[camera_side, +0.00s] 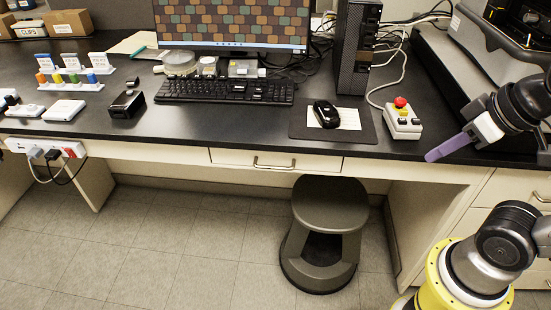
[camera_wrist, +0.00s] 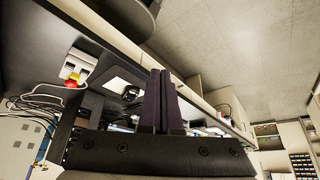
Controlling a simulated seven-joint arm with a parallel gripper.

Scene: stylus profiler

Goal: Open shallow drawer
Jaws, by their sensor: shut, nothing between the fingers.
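The shallow drawer (camera_side: 232,157) is a wide, pale front under the desk's edge, at the middle of the side view. It looks closed, flush with the panels on either side. Its metal bar handle (camera_side: 283,166) runs along the front. My gripper (camera_side: 432,156) is at the right of the side view, beside the desk's front edge and well to the right of the handle. Its fingers are together and empty. They also show in the wrist view (camera_wrist: 160,75), pointing up the picture. I cannot make out the handle clearly in the wrist view.
A dark stool (camera_side: 329,215) stands on the floor under the drawer's right end. The black desktop (camera_side: 230,130) holds a keyboard (camera_side: 224,90), a mouse (camera_side: 326,113) on a mat, and a box with a red button (camera_side: 401,118). Open floor lies left of the stool.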

